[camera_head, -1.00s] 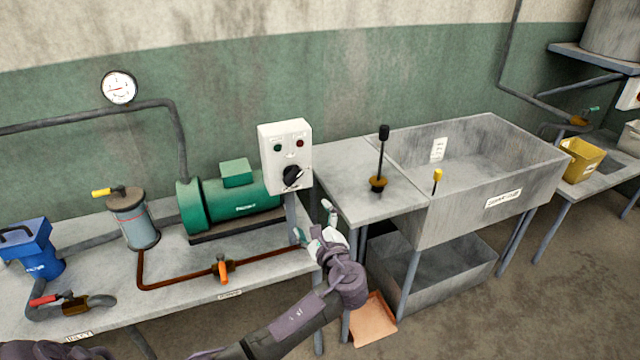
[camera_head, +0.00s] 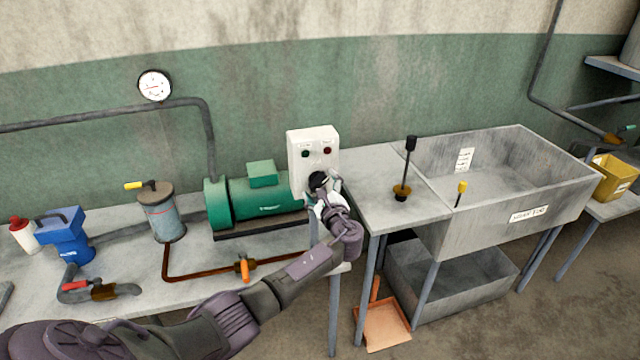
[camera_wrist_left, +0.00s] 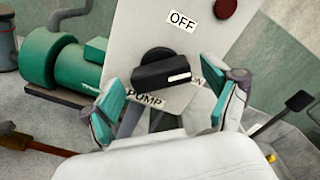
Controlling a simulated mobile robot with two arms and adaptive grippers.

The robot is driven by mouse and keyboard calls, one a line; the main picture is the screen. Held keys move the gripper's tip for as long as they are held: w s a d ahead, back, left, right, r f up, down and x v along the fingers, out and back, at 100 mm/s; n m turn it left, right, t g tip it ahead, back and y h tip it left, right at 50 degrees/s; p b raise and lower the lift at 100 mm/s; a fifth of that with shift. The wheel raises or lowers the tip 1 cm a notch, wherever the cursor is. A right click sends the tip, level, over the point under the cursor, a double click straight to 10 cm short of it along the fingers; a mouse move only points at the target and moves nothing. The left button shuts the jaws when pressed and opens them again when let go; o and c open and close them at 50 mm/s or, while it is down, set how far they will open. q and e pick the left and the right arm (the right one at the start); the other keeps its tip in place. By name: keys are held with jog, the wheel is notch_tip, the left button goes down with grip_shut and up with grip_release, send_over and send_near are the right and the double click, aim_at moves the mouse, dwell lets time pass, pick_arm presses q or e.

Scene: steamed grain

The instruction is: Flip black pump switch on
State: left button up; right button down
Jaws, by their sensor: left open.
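The black pump switch (camera_wrist_left: 166,72) is a rotary knob on a white control box (camera_head: 313,146). In the left wrist view it has a white mark at its right end, which points toward the partly hidden ON label (camera_wrist_left: 196,81). An OFF label (camera_wrist_left: 181,20) is above it, and PUMP is printed below. In the head view the knob (camera_head: 317,180) is partly covered by my left gripper (camera_head: 326,187). In the left wrist view my left gripper (camera_wrist_left: 165,108) is open, with a teal-padded finger on each side below the knob. Contact cannot be told. My right gripper does not show.
The green pump motor (camera_head: 262,199) sits left of the box on the bench. A red button (camera_head: 327,150) is on the box above the knob.

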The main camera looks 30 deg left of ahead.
pick_arm(q)
jog(key=shift+w+a, duration=0.1)
jog(key=shift+w, duration=0.05)
jog(key=c, duration=1.1)
jog(key=shift+c, duration=0.2)
jog(key=m+p, duration=0.2)
jog(key=m, duration=0.1)
jog(key=shift+r+m+p, duration=0.15)
jog(key=shift+m+p, duration=0.25)
jog(key=m+p, duration=0.2)
jog(key=m, duration=0.2)
jog(key=shift+m, duration=0.3)
